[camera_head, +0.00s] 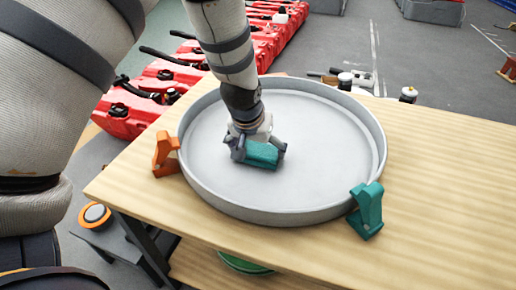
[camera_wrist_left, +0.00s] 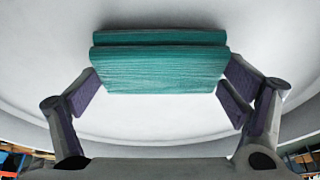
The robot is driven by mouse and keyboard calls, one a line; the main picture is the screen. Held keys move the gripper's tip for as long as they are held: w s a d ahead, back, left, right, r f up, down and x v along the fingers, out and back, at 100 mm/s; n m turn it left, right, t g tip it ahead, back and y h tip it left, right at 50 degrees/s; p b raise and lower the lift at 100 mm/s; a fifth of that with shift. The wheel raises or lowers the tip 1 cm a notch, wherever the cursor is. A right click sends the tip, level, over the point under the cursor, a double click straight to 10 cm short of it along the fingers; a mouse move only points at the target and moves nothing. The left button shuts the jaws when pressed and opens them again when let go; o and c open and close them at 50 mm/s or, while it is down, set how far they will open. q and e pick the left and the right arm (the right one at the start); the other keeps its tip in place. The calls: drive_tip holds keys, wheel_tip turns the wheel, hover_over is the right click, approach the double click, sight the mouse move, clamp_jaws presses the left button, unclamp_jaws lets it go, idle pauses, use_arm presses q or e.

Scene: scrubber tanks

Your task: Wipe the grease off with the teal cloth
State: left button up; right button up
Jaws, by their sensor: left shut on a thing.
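The teal cloth (camera_head: 264,154) is a folded block in my left gripper (camera_head: 258,150), low over the round grey tray (camera_head: 310,190). In the left wrist view the cloth (camera_wrist_left: 160,70) sits between the two finger pads of my left gripper (camera_wrist_left: 160,85), which is shut on it. The cloth looks to be at or just above the tray floor; I cannot tell if it touches. I see no distinct grease mark on the visible tray floor; the part under the cloth is hidden. My right gripper is not in view.
The tray stands on a wooden table (camera_head: 440,190). An orange clamp (camera_head: 165,155) is at its left rim and a teal clamp (camera_head: 367,210) at its right front rim. Small bottles (camera_head: 408,94) stand behind it. Red tanks (camera_head: 180,75) lie beyond. The table's right side is clear.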

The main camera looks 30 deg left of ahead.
use_arm(q)
wheel_tip(320, 180, up, 2)
drive_tip(key=shift+w+r, duration=0.1)
drive_tip(key=shift+d+r, duration=0.3)
drive_tip(key=shift+r, duration=0.45)
drive_tip(key=shift+a+r, duration=0.1)
drive_tip(key=shift+r, duration=2.05)
